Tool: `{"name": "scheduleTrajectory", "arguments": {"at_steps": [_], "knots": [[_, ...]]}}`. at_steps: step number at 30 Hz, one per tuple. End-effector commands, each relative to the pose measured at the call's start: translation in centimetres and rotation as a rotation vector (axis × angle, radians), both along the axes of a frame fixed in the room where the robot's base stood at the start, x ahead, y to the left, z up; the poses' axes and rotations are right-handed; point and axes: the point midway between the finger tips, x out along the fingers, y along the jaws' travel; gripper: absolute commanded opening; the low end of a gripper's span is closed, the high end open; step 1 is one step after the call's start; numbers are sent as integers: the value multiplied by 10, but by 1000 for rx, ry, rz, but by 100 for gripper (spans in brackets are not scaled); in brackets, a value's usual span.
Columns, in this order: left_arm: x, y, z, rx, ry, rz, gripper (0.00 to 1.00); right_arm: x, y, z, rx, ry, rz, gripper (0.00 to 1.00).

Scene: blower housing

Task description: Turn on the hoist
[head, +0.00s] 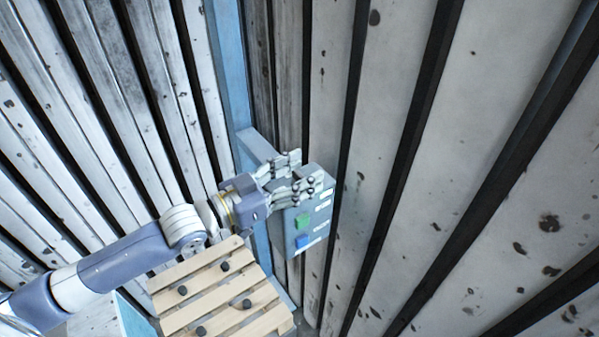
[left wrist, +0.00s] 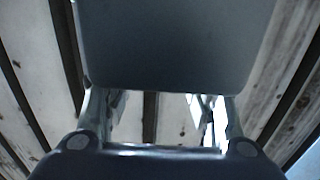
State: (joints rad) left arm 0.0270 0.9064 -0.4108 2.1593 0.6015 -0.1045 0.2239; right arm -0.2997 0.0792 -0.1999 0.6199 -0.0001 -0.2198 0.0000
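A grey control box (head: 308,232) is on the ribbed wall in the middle of the head view. It has a green button (head: 302,222) and, below it, a blue button (head: 303,241), with small pale labels beside them. My left gripper (head: 306,169) is at the upper end of the box, its fingers apart and nothing seen between them. The fingers cover part of the box's top, and I cannot tell whether they touch it. The left wrist view also shows the two fingers of my left gripper (left wrist: 160,118) spread apart. My right gripper is not in view.
A wooden pallet-like slatted top (head: 222,290) with several dark knobs lies below my left forearm. A blue upright post (head: 230,70) stands behind the gripper. Ribbed, stained metal walls (head: 510,160) close in on both sides. A dark grey surface fills the upper left wrist view.

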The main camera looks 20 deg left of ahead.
Motion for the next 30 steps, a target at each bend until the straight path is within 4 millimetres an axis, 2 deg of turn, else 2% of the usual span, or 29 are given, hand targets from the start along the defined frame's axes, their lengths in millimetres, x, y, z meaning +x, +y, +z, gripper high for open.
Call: {"name": "scheduleTrajectory", "arguments": {"at_steps": [11,30], "knots": [[-5,5,-1,1,3,1,52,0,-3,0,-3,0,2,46],[-57,45,-2,2,5,0,52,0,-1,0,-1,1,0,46]]}}
